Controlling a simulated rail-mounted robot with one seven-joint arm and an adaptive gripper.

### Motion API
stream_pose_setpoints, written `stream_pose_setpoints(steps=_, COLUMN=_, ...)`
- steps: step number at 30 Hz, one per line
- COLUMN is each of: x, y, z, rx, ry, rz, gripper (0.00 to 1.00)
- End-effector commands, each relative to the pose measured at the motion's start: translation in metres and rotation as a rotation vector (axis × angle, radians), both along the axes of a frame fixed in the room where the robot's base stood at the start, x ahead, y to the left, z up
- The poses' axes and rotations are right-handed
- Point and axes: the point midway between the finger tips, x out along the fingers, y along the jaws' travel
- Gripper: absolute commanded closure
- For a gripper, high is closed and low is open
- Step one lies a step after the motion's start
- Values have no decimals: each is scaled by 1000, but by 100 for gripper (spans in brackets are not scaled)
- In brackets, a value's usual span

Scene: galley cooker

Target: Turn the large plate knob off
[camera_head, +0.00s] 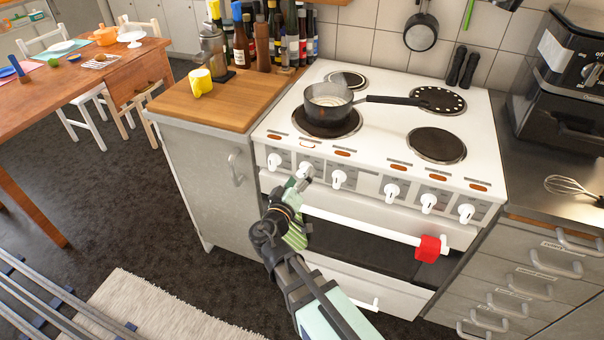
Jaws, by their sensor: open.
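The white cooker (385,120) has a row of several white knobs along its front panel. My gripper (299,184) reaches up from below to the second knob from the left (305,171), which it partly covers. The gripper is open; I cannot tell whether its fingers touch the knob. The leftmost knob (275,161) and the third knob (338,179) stand free on either side. The labels are too small to read, so I cannot tell which knob is for the large plate. A dark saucepan (330,103) sits on the front left plate (325,127).
The saucepan's handle points right across the cooktop.

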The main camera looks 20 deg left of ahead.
Motion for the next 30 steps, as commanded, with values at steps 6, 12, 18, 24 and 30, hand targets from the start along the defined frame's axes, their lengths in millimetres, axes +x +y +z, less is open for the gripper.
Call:
stream_pose_setpoints(steps=6, x=14, y=-1, z=0, rx=0, ry=1, rz=1, gripper=23)
stream_pose_setpoints(steps=12, x=15, y=-1, z=0, rx=1, ry=1, rz=1, gripper=23)
stream_pose_setpoints(steps=18, x=14, y=-1, z=0, rx=1, ry=1, rz=1, gripper=62)
stream_pose_setpoints(steps=24, x=14, y=-1, z=0, rx=0, ry=1, rz=1, gripper=83)
stream_pose_setpoints(steps=30, x=14, y=-1, z=-1, rx=-20, ry=1, rz=1, gripper=83)
